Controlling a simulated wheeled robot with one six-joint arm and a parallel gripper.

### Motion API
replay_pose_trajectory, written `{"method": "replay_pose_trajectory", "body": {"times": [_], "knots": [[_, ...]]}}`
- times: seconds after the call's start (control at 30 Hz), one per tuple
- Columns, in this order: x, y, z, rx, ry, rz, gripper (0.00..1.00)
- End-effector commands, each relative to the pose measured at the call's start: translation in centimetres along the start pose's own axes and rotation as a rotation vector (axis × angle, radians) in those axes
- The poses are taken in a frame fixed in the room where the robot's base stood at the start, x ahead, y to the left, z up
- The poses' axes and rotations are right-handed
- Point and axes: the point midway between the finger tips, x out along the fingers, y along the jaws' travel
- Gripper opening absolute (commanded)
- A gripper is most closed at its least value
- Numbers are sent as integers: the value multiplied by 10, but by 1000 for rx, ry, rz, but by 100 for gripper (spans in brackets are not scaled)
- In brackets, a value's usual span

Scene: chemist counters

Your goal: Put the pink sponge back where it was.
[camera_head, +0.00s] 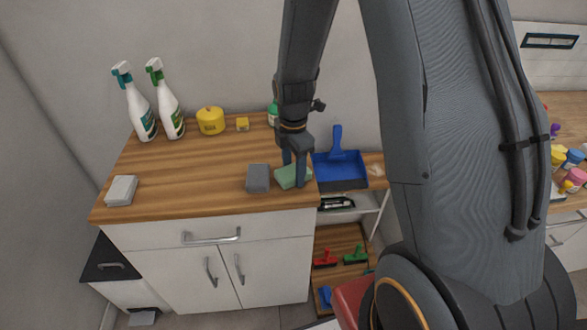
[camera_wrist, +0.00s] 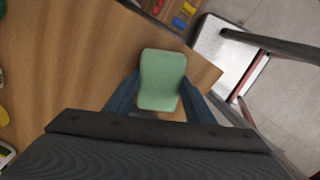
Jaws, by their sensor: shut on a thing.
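No pink sponge shows in either view. My gripper (camera_head: 295,178) is shut on a green sponge (camera_head: 291,173) at the front right of the wooden counter top (camera_head: 190,168). In the wrist view the green sponge (camera_wrist: 162,78) sits between my two dark fingers (camera_wrist: 160,97). I cannot tell whether it touches the counter. A dark grey sponge (camera_head: 258,177) lies just left of it. A light grey block-shaped sponge (camera_head: 121,189) lies at the counter's front left.
Two spray bottles (camera_head: 140,110), a yellow round container (camera_head: 210,121) and a small yellow block (camera_head: 242,124) stand at the back. A blue dustpan (camera_head: 340,168) is right of my gripper. Shelves with red and green brushes (camera_head: 355,254) are below. The counter's middle is clear.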

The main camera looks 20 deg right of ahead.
Motion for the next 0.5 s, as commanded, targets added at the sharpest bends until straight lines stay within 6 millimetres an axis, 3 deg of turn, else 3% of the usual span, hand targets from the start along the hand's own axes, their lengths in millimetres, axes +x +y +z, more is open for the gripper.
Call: {"method": "replay_pose_trajectory", "body": {"times": [0.03, 0.13, 0.5], "knots": [[2, 0, 0, 0, 0, -1, 51], [1, 0, 0, 0, 0, 0, 67], [-3, 0, 0, 0, 0, 1, 68]]}}
